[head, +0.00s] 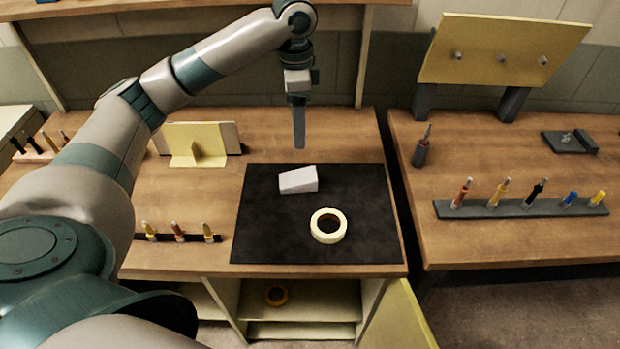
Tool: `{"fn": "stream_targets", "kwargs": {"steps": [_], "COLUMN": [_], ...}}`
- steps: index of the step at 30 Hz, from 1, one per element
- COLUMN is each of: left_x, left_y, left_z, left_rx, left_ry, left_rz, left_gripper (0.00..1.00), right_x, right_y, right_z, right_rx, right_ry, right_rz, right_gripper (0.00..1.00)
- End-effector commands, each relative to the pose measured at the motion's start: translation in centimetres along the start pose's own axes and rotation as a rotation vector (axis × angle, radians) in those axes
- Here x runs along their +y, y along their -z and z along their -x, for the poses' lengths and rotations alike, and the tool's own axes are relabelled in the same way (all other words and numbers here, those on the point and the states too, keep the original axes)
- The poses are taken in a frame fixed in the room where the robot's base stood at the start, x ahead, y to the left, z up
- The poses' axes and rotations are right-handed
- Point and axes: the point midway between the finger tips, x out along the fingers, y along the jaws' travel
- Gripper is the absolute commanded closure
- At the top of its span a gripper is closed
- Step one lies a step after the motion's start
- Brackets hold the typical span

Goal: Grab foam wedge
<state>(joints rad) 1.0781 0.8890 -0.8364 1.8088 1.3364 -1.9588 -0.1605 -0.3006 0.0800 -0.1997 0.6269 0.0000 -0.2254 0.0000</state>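A white foam wedge (298,180) lies on the black mat (270,225), near the mat's back edge. My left gripper (299,140) points down above and behind the wedge in the picture, apart from it. Its fingers show edge-on as one dark strip, so I cannot tell whether they are open or shut. Nothing shows held in it. My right gripper is not in view.
A roll of pale tape (328,226) lies on the mat in front of the wedge. A yellow bracket (195,147) stands at the left. A tool strip (180,238) lies at the front left. A second bench (510,235) stands across a gap.

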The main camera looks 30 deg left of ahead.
Motion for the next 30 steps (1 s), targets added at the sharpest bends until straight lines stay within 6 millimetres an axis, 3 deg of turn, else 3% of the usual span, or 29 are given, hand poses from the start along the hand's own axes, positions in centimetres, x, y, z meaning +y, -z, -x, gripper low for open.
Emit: {"fn": "stream_targets", "kwargs": {"steps": [17, 23, 30], "left_x": [-0.1, 0.0, 0.0], "left_y": [-0.2, -0.2, -0.2], "left_z": [-0.6, -3.1, -7.4], "left_rx": [-0.003, -0.004, -0.004], "left_ry": [-0.002, -0.004, -0.004], "left_rz": [0.002, 0.003, 0.002], "left_gripper": [0.31, 0.31, 0.31], "right_x": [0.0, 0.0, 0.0], "right_y": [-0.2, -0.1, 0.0], "right_z": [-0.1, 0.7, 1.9], "right_rx": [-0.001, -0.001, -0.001], "right_ry": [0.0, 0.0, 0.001], "right_rz": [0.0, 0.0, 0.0], "right_gripper": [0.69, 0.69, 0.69]}}
